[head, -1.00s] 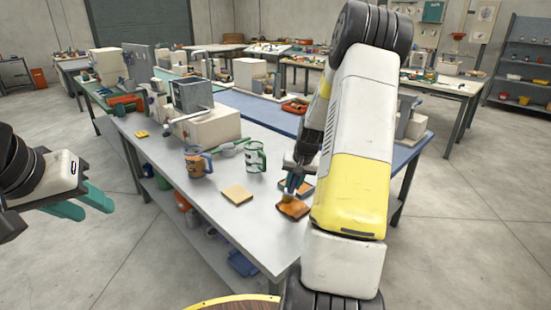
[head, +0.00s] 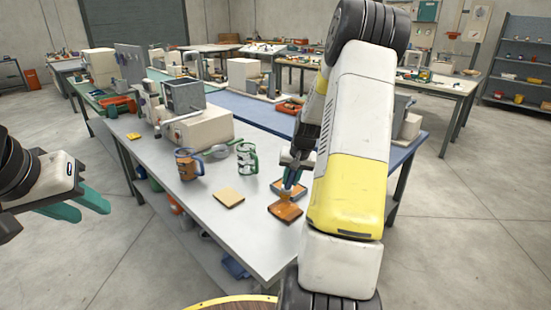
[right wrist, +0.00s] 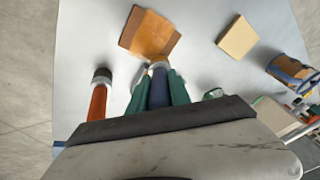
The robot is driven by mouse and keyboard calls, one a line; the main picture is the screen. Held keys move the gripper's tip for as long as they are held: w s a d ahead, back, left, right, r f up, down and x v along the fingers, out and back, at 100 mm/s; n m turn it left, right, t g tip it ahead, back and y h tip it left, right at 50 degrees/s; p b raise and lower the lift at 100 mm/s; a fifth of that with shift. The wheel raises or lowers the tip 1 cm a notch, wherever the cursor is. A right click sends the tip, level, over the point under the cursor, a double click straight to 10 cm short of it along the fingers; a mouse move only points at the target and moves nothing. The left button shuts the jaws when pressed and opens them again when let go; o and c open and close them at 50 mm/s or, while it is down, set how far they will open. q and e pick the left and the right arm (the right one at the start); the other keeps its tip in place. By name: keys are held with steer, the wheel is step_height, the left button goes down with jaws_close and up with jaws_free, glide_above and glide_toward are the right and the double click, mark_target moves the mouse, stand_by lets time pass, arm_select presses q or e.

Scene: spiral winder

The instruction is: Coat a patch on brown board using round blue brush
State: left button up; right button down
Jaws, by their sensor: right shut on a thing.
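The brown board (head: 286,211) lies flat near the table's right front edge. In the right wrist view the brown board (right wrist: 136,28) has a lighter, glossy orange-brown area beside a darker area. My right gripper (head: 291,182) is above it, pointing down. Its teal fingers (right wrist: 158,88) are shut on the blue handle of the round blue brush (right wrist: 159,72). The brush tip is at the board's near edge in the wrist view; whether it touches is unclear. My left gripper (head: 82,205) is open and empty, left of the table.
A tan square board (head: 229,197) lies left of the brown board. A brown-blue mug (head: 187,164) and a green-white mug (head: 247,158) stand behind. An orange-handled brush (right wrist: 98,103) lies beside my right gripper. A winder machine (head: 196,118) stands at the back left.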

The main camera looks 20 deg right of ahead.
steer(key=shift+a+r, duration=0.15)
steer(key=shift+r, duration=3.1)
